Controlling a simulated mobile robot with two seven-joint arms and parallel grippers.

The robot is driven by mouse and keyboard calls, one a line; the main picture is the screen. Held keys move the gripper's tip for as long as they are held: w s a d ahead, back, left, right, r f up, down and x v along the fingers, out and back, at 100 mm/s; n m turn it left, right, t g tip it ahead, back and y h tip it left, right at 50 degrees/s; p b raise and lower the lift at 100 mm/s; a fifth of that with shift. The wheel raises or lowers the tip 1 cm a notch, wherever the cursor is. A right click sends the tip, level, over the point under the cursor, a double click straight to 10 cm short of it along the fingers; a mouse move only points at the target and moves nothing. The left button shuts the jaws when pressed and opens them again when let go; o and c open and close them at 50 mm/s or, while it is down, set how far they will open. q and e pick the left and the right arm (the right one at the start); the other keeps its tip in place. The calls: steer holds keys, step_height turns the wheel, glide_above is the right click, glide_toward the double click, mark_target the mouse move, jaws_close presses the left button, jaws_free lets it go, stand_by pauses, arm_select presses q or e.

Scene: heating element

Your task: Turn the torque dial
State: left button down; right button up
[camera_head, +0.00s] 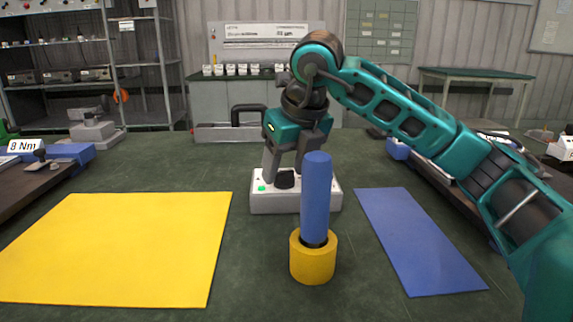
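The black torque dial (284,180) sits on top of a white box (275,202) in the middle of the green table. A small green light shows on the box, left of the dial. My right gripper (286,168) points down over the box, its fingers spread on either side of the dial. I cannot tell whether they touch it. The right finger is partly hidden by a blue cylinder (316,195) standing upright in a yellow round base (312,262). A sign reading "8 Nm" (24,145) stands at the far left. My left gripper is not in view.
A yellow mat (118,245) lies at the left and a blue mat (415,238) at the right. The blue cylinder stands close in front of the box. A grey block with a black handle (248,115) stands behind it. Shelves (75,65) are at the back left.

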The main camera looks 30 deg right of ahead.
steer(key=c, duration=0.9)
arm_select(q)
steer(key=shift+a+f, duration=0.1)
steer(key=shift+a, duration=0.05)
arm_select(e)
steer(key=shift+o, duration=0.2)
